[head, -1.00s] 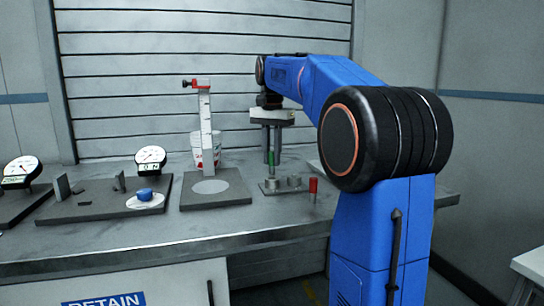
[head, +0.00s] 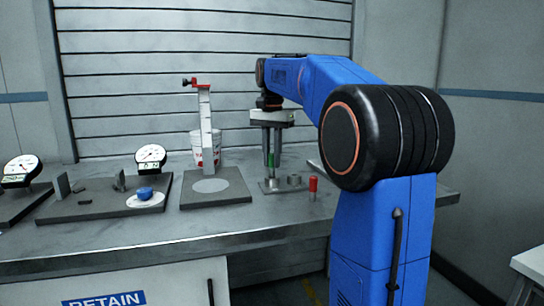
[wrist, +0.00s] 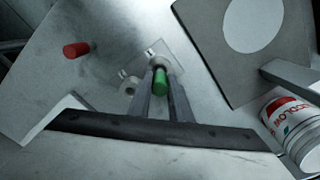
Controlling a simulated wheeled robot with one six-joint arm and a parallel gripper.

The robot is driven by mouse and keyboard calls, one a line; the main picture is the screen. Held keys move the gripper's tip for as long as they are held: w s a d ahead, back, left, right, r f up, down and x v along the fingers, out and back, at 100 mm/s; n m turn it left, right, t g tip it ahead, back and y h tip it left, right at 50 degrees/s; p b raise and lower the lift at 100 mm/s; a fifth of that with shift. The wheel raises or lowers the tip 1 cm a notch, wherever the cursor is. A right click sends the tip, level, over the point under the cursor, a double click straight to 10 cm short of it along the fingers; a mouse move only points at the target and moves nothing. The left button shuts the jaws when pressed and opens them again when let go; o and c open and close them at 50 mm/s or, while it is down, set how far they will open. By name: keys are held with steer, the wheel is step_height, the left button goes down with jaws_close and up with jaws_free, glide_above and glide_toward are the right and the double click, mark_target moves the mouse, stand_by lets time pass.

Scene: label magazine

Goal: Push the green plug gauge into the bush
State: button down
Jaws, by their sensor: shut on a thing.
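The green plug gauge (head: 270,160) stands about upright between the fingers of my gripper (head: 272,168), which is shut on it. In the wrist view the green gauge (wrist: 160,80) shows between the two fingertips (wrist: 162,78). A grey metal bush (wrist: 159,62) lies directly under the gauge's lower end, partly hidden by the fingers. In the head view this bush (head: 269,184) sits on a small plate, just below the fingertips. I cannot tell whether the gauge's tip is above the bore or inside it.
A second bush (head: 294,180) stands on the same plate, to the right. A grey stand with a white column (head: 205,125) and a white tub (head: 214,142) are to the left. Dial gauges (head: 150,155) stand farther left.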

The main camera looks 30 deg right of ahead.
mark_target(272, 167)
steer(key=shift+f, duration=1.55)
steer(key=c, duration=1.5)
jaws_free()
steer(key=shift+c, duration=0.2)
step_height(272, 167, up, 17)
steer(key=shift+r, duration=0.2)
